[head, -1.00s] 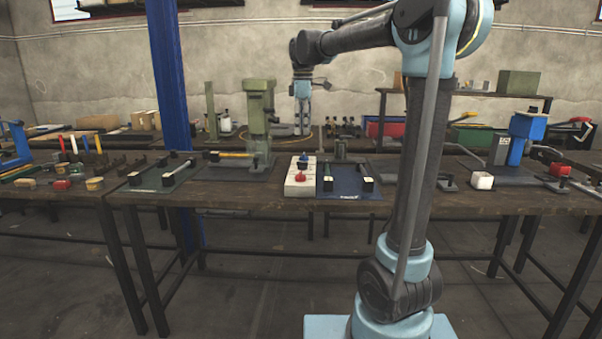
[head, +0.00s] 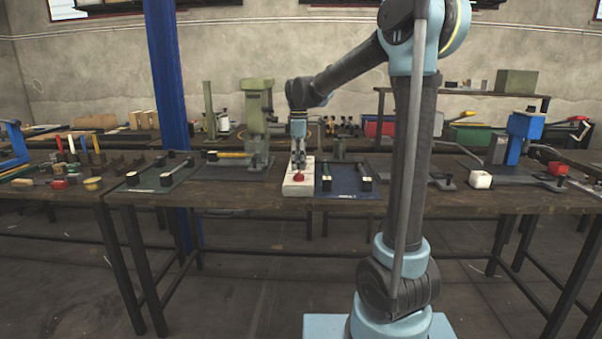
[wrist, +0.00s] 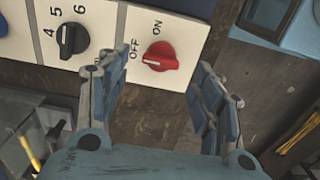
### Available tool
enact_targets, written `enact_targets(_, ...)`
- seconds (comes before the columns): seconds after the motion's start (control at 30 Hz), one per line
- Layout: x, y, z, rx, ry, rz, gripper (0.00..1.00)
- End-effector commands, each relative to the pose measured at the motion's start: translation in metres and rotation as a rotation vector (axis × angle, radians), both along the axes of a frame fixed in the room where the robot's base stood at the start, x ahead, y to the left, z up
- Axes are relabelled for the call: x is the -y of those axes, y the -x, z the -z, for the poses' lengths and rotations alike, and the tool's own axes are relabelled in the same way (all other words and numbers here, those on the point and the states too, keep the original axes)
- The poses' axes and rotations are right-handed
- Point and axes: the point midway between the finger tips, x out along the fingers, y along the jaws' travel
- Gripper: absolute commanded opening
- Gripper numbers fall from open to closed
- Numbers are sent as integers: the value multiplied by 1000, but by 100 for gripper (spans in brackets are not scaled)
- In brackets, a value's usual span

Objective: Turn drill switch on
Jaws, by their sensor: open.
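The white control box (head: 297,190) lies on the workbench in front of the green drill press (head: 257,110). Its red switch knob (head: 298,177) shows near the front end. In the wrist view the red knob (wrist: 160,56) sits between the ON and OFF labels, with a white mark on its left side, towards OFF. My gripper (head: 298,161) is above the box. In the wrist view my gripper (wrist: 160,72) is open, with one finger on each side of the knob; whether they touch the panel is unclear.
A black numbered dial (wrist: 72,38) is on the same panel, left of my left finger. A dark blue mat (head: 345,193) with black blocks and a rod lies right of the box. A blue post (head: 170,80) stands at left.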

Motion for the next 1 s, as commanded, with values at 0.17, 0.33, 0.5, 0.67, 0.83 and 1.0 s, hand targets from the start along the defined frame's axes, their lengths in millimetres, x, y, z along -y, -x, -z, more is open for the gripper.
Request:
enact_targets(0.17, 0, 0, 25, 0, 0, 0, 60)
enact_targets(0.33, 0, 0, 38, 0, 0, 0, 60)
enact_targets(0.5, 0, 0, 42, 0, 0, 1, 60)
enact_targets(0.67, 1, 0, 42, 0, 0, 1, 60)
enact_targets(0.83, 1, 0, 41, 0, 0, 2, 31)
enact_targets(1.0, 12, -1, 41, 0, 0, 7, 16)
